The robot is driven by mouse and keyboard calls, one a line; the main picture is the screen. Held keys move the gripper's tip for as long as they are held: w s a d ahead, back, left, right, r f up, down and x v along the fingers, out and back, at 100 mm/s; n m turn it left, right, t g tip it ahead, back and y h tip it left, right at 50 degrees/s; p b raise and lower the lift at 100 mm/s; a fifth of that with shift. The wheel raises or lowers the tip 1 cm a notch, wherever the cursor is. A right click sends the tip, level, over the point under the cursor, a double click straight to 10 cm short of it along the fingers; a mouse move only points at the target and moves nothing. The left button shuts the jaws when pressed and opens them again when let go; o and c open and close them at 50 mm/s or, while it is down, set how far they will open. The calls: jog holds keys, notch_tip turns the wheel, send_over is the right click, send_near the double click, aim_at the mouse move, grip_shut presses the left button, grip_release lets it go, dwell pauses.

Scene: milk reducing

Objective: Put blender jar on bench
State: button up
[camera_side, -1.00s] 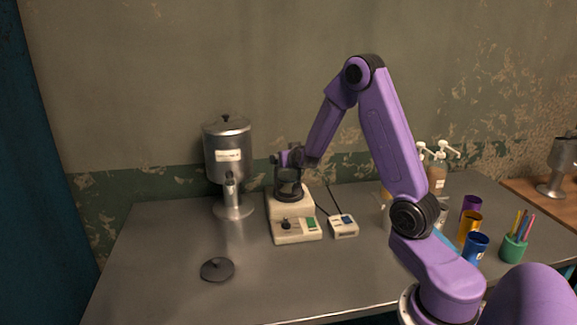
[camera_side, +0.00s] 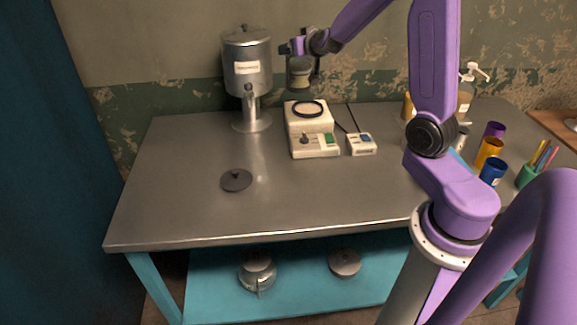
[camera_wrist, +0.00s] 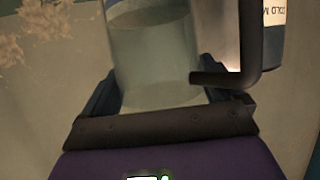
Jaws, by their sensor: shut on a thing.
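The blender jar (camera_side: 299,74) is a grey, see-through jar with a dark bottom. It hangs upright in the air above the blender base (camera_side: 314,140), clear of it. My gripper (camera_side: 300,52) is shut on the jar near its top. In the wrist view the jar (camera_wrist: 153,55) sits between the two fingers, with its dark handle (camera_wrist: 246,55) on the right. The bench (camera_side: 200,205) is a grey metal top on blue legs. A dark round lid (camera_side: 236,180) lies on it.
A steel dispenser (camera_side: 247,75) stands just left of the jar. Cups (camera_side: 488,153) and pens stand at the right. The bench's front left and middle are mostly clear. Pots (camera_side: 257,272) sit on the lower shelf.

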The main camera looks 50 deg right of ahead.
jog(key=a+f+n+y, duration=0.1)
jog(key=a+n+y, duration=0.5)
jog(key=a, duration=0.4)
jog(key=a+f+n+y, duration=0.2)
jog(key=a+n+y, duration=0.3)
jog(key=a+y, duration=0.2)
jog(key=a, duration=0.2)
jog(key=shift+s+a+f+n, duration=0.3)
jog(key=shift+a+n, duration=0.1)
jog(key=shift+s+a+f+n+g+y, duration=0.15)
jog(key=shift+s+a+f+n+y, duration=0.1)
jog(key=shift+n+y, duration=0.2)
jog(key=shift+s+a+f+n+g+y, duration=0.1)
jog(key=shift+f+n+g+y, duration=0.1)
jog(key=shift+n+y, duration=0.25)
jog(key=s+f+n+g+y, duration=0.4)
jog(key=s+n+g, duration=0.1)
jog(key=s+n, duration=0.1)
jog(key=shift+s+a+y, duration=0.4)
jog(key=shift+s, duration=0.5)
notch_tip(320, 180, down, 8)
jog(key=shift+f+g, duration=0.2)
jog(key=shift+g, duration=0.05)
jog(key=o, duration=1.4)
